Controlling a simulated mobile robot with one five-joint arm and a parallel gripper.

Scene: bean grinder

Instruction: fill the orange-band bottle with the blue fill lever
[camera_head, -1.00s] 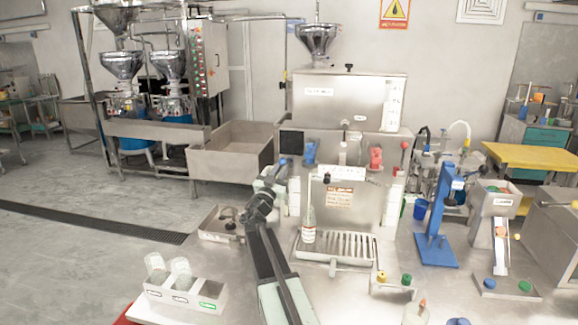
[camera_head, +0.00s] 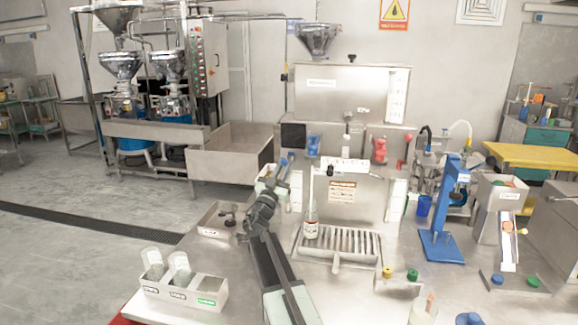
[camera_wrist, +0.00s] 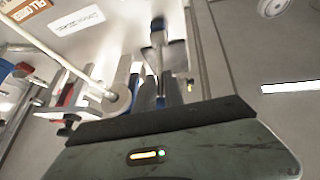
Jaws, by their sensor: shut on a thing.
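A clear bottle (camera_head: 311,224) with a reddish-orange and white label stands upright on the left end of the drip tray, under the thin spout pipe of the steel filler. Its fill level is too small to tell. My gripper (camera_head: 284,168) is at the filler's left side, left of and above the bottle. It is shut on the blue fill lever (camera_head: 291,157), whose blue part also shows between the fingers in the wrist view (camera_wrist: 158,28). The fingers hide part of the lever. A pale round form beside the fingers in the wrist view may be the bottle.
The slotted drip tray (camera_head: 350,243) lies in front of the filler. A grey holder (camera_head: 207,292) with clear cups stands at the front left. A blue press (camera_head: 440,247) stands right, beyond yellow and green knobs (camera_head: 412,275). A red lever (camera_head: 408,137) is at the filler's right.

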